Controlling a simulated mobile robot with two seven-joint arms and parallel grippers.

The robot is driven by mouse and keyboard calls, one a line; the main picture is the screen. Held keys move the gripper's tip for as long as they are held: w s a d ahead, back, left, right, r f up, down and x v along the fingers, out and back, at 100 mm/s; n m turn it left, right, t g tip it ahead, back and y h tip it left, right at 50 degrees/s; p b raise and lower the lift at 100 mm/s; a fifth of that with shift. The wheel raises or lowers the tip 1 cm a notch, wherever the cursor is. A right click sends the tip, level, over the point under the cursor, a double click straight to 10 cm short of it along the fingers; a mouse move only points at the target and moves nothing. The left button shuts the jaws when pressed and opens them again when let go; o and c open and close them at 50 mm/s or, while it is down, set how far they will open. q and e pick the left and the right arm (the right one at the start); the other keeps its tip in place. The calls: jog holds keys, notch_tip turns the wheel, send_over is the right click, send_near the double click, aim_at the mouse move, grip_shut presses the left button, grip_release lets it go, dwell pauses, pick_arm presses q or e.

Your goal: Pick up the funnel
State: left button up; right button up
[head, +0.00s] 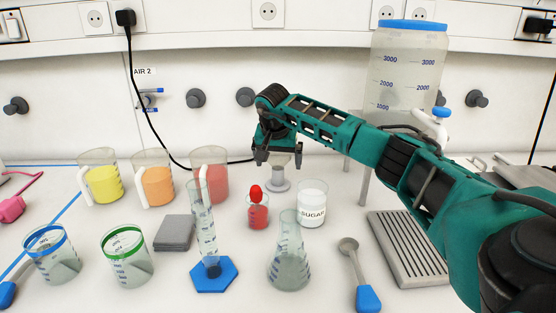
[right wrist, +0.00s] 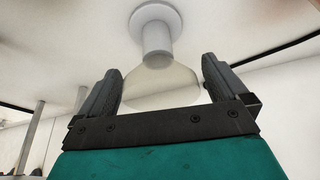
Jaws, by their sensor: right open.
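The funnel (right wrist: 165,84) shows in the right wrist view as a clear, wide cone. It sits on a small grey-white stand (head: 279,180) with a round base, at the back middle of the bench. My right gripper (head: 279,160) is over the funnel and pointing down, its two dark fingers apart. In the right wrist view the fingers (right wrist: 160,85) are on either side of the cone. I cannot tell whether they touch it. In the head view the cone is faint and partly covered by the gripper. My left gripper is not in view.
A red beaker (head: 212,178) stands left of the stand, and a sugar beaker (head: 312,207) and a red-capped flask (head: 258,212) stand in front. A measuring cylinder (head: 208,240) and a conical flask (head: 290,260) are nearer. A large tank (head: 408,65) stands behind right.

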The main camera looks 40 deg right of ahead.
jog(key=shift+f, duration=0.1)
jog(key=c, duration=1)
